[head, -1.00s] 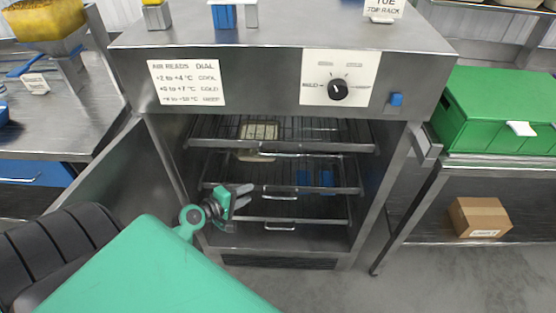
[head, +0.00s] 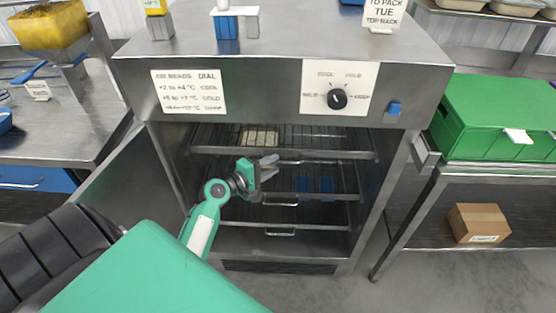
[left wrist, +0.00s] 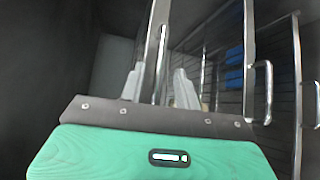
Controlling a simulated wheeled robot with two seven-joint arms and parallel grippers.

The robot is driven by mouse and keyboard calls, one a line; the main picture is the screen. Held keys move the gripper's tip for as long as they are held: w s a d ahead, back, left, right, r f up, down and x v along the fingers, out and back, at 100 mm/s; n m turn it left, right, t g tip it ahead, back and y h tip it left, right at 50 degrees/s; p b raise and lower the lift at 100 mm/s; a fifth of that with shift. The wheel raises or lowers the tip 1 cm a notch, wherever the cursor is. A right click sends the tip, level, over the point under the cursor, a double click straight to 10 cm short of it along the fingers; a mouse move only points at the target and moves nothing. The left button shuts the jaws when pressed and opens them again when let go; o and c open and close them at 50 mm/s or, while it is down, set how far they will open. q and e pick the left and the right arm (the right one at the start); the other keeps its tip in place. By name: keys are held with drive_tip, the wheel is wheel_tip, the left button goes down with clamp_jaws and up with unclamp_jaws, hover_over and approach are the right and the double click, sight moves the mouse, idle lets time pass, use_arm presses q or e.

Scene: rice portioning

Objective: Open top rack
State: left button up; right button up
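The top rack (head: 330,155) is a wire shelf with a metal front rail, high inside the open steel cabinet (head: 250,68). A pale divided tray (head: 260,136) sits on it towards the back. My left gripper (head: 268,168) is inside the cabinet opening, just below the front rail, and hides the rack's handle. Its grey fingers are apart. In the left wrist view the fingers (left wrist: 158,88) stand open with metal bars close by and between them in the picture; I cannot tell whether they touch. My right gripper is not in view.
Middle and lower racks have handles (head: 281,204) (head: 281,233); blue items (head: 316,185) show further in. The cabinet door (head: 140,185) stands open at left. A dial (head: 337,99) is on the front panel. A green crate (head: 495,120) and carton (head: 479,223) are at right.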

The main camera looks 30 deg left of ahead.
sight(278, 161)
use_arm(q)
drive_tip(key=shift+x, duration=1.6)
